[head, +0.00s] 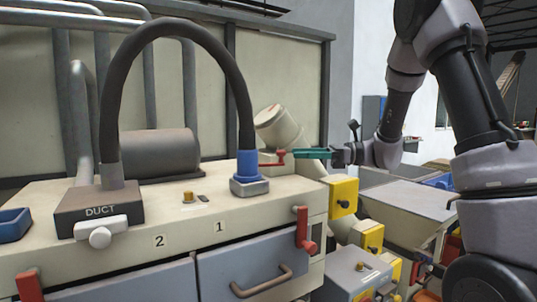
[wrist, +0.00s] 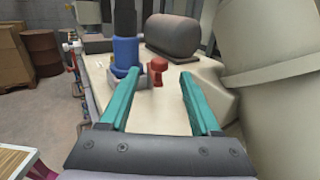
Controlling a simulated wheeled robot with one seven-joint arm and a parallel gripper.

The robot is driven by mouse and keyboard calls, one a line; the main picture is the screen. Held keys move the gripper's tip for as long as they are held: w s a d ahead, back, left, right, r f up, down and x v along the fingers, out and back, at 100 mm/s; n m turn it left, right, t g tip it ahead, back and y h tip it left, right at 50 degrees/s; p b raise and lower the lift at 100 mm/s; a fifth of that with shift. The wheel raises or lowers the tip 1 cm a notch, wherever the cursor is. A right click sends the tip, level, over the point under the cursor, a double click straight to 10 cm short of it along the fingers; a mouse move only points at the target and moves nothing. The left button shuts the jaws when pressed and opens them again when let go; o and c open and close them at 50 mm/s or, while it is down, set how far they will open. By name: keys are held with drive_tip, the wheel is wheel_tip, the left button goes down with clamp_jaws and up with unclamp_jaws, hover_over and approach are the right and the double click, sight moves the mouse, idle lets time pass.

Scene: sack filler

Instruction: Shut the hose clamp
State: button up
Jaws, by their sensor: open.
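A black hose (head: 180,28) arches from the DUCT block (head: 95,210) to a blue cuff (head: 247,165) on a grey base (head: 249,186), beside the number 1. A red lever with an upright knob (head: 281,157) sticks out to the right of the cuff; I take it as the hose clamp's lever. My gripper (head: 295,153) is open, its teal fingers level and pointing left at the knob. In the wrist view, the red knob (wrist: 157,67) shows between and just beyond the fingertips (wrist: 158,77), with the blue cuff (wrist: 127,55) left of it. Contact cannot be told.
A tilted cream cylinder (head: 280,128) stands behind the lever, and a grey drum (head: 158,153) lies at the back. A red handle (head: 303,230) hangs on the front edge. Yellow boxes (head: 343,196) stand at the right end. The counter (head: 215,212) in front is mostly clear.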

drive_tip(key=a, duration=0.9)
drive_tip(key=shift+s, duration=0.1)
clamp_jaws()
idle(1.1)
